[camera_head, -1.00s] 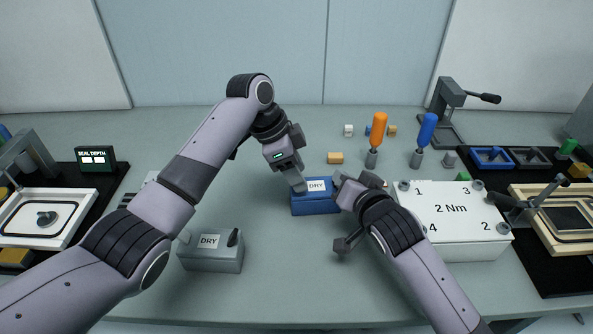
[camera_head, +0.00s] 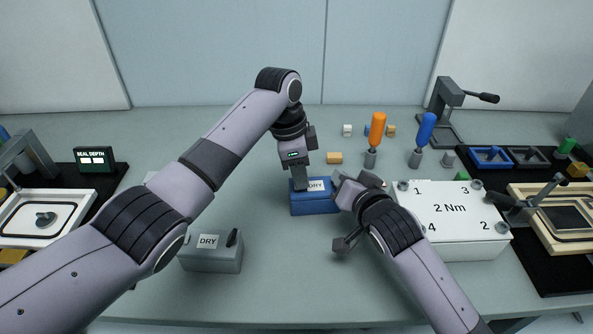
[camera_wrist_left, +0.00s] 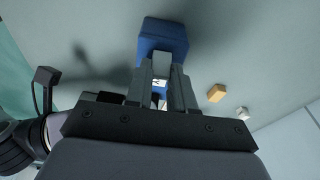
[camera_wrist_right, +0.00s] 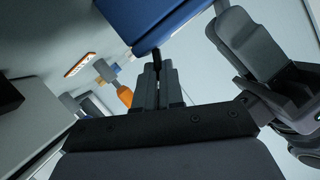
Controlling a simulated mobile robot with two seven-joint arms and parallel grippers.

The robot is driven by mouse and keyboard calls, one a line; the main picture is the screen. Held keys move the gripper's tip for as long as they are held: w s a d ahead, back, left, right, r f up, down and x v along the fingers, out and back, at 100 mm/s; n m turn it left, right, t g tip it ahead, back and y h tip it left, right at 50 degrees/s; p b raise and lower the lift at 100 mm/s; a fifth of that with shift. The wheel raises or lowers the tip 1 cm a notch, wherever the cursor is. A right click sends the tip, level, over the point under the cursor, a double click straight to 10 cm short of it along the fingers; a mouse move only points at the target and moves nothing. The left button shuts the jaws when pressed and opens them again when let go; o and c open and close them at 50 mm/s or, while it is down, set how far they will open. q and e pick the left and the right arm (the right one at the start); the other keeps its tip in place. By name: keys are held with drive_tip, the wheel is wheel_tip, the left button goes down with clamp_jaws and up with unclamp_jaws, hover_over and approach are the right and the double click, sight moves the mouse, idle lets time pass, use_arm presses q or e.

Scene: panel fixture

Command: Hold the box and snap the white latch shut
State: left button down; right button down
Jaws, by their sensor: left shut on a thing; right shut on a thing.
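The blue box (camera_head: 317,206) with a white DRY label (camera_head: 316,185) sits near the middle of the table. My left gripper (camera_head: 299,187) points down at the left part of its top. My right gripper (camera_head: 338,186) is at the box's right end. In the right wrist view its fingers are shut on a small black part (camera_wrist_right: 157,54) at the edge of the blue box (camera_wrist_right: 150,20). I cannot make out a white latch; the fingers hide parts of the box.
A grey DRY box (camera_head: 211,255) stands front left. A white 2 Nm panel (camera_head: 455,215) is close to my right arm. Orange (camera_head: 377,130) and blue (camera_head: 426,128) drivers stand behind, with small blocks (camera_head: 334,158) nearby. The table's front middle is clear.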

use_arm(q)
drive_tip(key=shift+d+f+y, duration=0.1)
drive_tip(key=shift+d+y, duration=0.25)
drive_tip(key=shift+y, duration=0.65)
drive_tip(key=c, duration=1)
unclamp_jaws()
drive_tip(key=shift+o, duration=0.2)
wheel_tip(320, 180, up, 12)
